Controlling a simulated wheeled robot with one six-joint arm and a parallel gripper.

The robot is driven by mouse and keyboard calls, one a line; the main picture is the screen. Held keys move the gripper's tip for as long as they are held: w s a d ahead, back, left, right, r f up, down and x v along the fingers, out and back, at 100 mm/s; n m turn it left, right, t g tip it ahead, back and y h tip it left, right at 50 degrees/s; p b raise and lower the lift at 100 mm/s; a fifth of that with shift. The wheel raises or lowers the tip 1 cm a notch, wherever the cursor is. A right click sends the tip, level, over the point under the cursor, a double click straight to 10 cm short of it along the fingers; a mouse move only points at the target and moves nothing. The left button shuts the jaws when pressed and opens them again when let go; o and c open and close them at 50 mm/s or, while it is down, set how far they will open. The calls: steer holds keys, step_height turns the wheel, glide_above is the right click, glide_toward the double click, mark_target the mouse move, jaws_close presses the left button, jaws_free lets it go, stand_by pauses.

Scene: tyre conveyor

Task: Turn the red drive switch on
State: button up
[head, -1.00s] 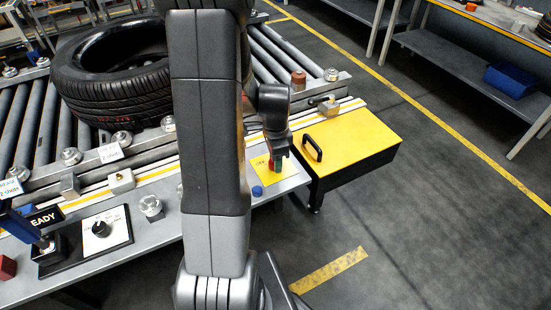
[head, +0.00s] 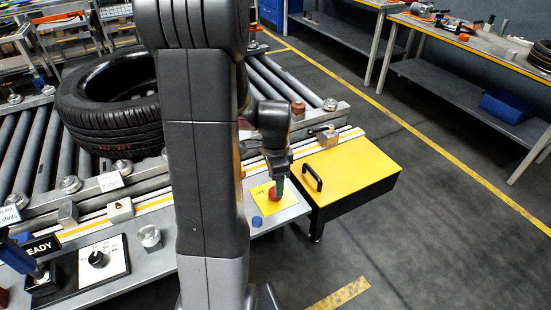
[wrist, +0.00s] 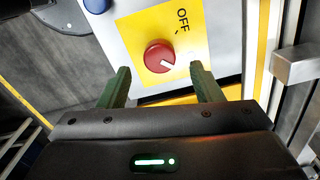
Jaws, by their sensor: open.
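The red drive switch (wrist: 159,57) is a round red knob with a white pointer line, on a yellow plate (wrist: 185,18) marked OFF. In the wrist view the knob lies just beyond and between my two open fingers, and I see no contact. The pointer slants and does not aim straight at the OFF word. In the head view the red knob (head: 275,197) sits on the grey panel's right end, with my gripper (head: 279,186) above it, pointing down. My gripper (wrist: 161,88) is empty.
A blue button (head: 257,222) is beside the yellow plate. A yellow box with a black handle (head: 345,175) stands to the right. A tyre (head: 110,120) lies on the roller conveyor at left. A black knob (head: 97,258) is on the panel. A metal block (wrist: 298,62) is at right.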

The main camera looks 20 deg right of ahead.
step_height(320, 180, up, 10)
steer(key=shift+f, duration=0.15)
stand_by(0.5)
step_height(320, 180, down, 14)
steer(key=shift+r, duration=0.1)
stand_by(0.4)
steer(key=shift+r, duration=0.15)
